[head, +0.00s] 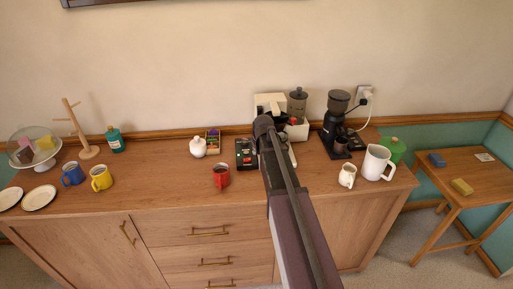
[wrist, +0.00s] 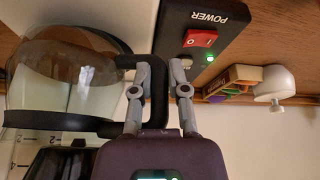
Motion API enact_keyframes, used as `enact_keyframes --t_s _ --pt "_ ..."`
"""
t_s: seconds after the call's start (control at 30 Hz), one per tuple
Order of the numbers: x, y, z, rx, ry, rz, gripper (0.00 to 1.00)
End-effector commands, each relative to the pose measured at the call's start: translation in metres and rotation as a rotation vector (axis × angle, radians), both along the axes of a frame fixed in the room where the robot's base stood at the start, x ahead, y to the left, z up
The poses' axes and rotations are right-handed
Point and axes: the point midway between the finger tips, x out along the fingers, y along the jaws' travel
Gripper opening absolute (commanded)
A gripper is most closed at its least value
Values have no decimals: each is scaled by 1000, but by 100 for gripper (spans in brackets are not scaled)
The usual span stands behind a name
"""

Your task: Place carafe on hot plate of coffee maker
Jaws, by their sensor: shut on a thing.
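The carafe (wrist: 62,85) is a clear glass pot with a black handle (wrist: 157,95), at the left of the wrist view, which looks upside down. My gripper (wrist: 159,72) is shut on that handle. The coffee maker (head: 268,101) is white and stands against the wall, partly behind my arm in the head view. Its white body also shows beside the carafe in the wrist view (wrist: 18,148). The hot plate is not clearly visible, and I cannot tell whether the carafe touches it. My arm hides most of the carafe in the head view.
A black power box (head: 246,154) with a red switch lies left of my arm, close to my gripper. A white jar (head: 198,147), tea box (head: 213,143) and red mug (head: 221,176) stand further left. A black grinder (head: 337,120) and white pitcher (head: 377,162) stand right.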

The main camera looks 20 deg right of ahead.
Motion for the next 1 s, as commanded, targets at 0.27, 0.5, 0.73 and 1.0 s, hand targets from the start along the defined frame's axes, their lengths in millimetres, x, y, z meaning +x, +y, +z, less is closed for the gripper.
enact_keyframes --t_s 0.27,0.5,0.73,1.0 --pt "36 -5 0 -1 -1 1 0" --pt "31 -4 -6 -1 -1 1 0" --pt "31 -4 -6 -1 -1 1 0" --pt "31 -4 -8 0 0 1 55"
